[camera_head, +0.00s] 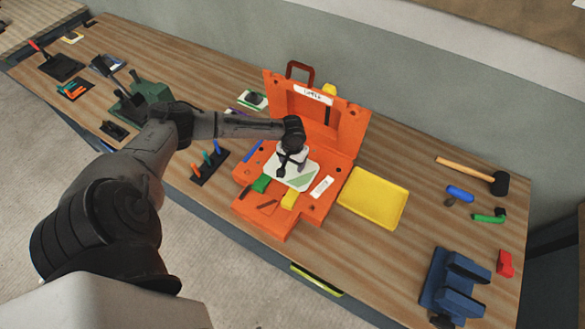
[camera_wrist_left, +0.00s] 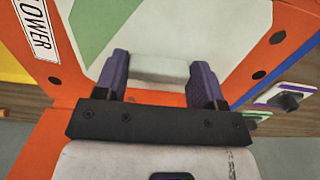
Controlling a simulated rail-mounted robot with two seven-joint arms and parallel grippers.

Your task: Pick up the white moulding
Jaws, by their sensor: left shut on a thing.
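The white moulding (camera_head: 301,181) is a pale plate with a green patch, in the middle of the open orange case (camera_head: 332,207). My left gripper (camera_head: 287,168) reaches down onto it from above and hides part of it. In the left wrist view, the two purple-grey fingers of my left gripper (camera_wrist_left: 160,77) are shut on a raised white block of the white moulding (camera_wrist_left: 160,70). Whether the moulding touches the case floor I cannot tell. My right gripper is not in view.
The case's orange lid (camera_head: 345,125) stands up behind the moulding. Green (camera_head: 261,184) and yellow (camera_head: 289,199) blocks lie at the case's front. A yellow tray (camera_head: 373,198) is to the right, a blue vice (camera_head: 455,282) farther right. Small tools (camera_head: 209,162) stand left of the case.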

